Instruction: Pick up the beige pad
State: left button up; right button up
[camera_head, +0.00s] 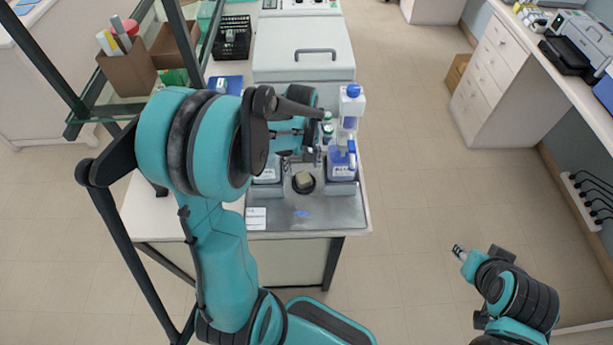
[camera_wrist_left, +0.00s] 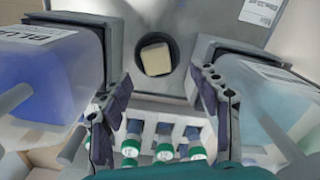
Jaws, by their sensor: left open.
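The beige pad (camera_head: 304,177) sits in a dark round recess on the grey tray (camera_head: 340,212). In the left wrist view the pad (camera_wrist_left: 156,59) looks like a small pale block inside the dark circle (camera_wrist_left: 172,74), at the upper middle. My left gripper (camera_wrist_left: 160,92) is open and empty, its fingers on either side and below the pad in the picture. In the head view my left arm partly hides the tray area, and the left gripper (camera_head: 303,156) is just behind the pad. My right gripper (camera_head: 459,251) hangs over the floor, away from the table; its jaws are too small to judge.
Bottles flank the pad closely: a blue-liquid bottle (camera_wrist_left: 45,75) and a pale bottle (camera_wrist_left: 270,95). Several green-capped vials (camera_wrist_left: 165,152) stand in a rack by the fingers. A blue-capped bottle (camera_head: 350,108) stands behind. A glass shelf frame (camera_head: 95,95) is at left.

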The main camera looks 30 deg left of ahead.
aim_at(303, 176)
pick_arm(q)
jog(key=f, duration=0.2)
jog(key=f+b, duration=0.1)
jog(key=f, duration=0.2)
jog(key=w+f+b, duration=0.1)
jog(key=f, duration=0.1)
jog(key=shift+a+f, duration=0.1)
jog(key=shift+f, duration=0.05)
jog(key=c, duration=1)
notch_tip(303, 176, up, 10)
jog(key=p, duration=0.2)
jog(key=shift+s+p, duration=0.1)
jog(key=shift+p, duration=0.25)
jog(key=shift+o, duration=1.4)
jog(key=c, duration=0.4)
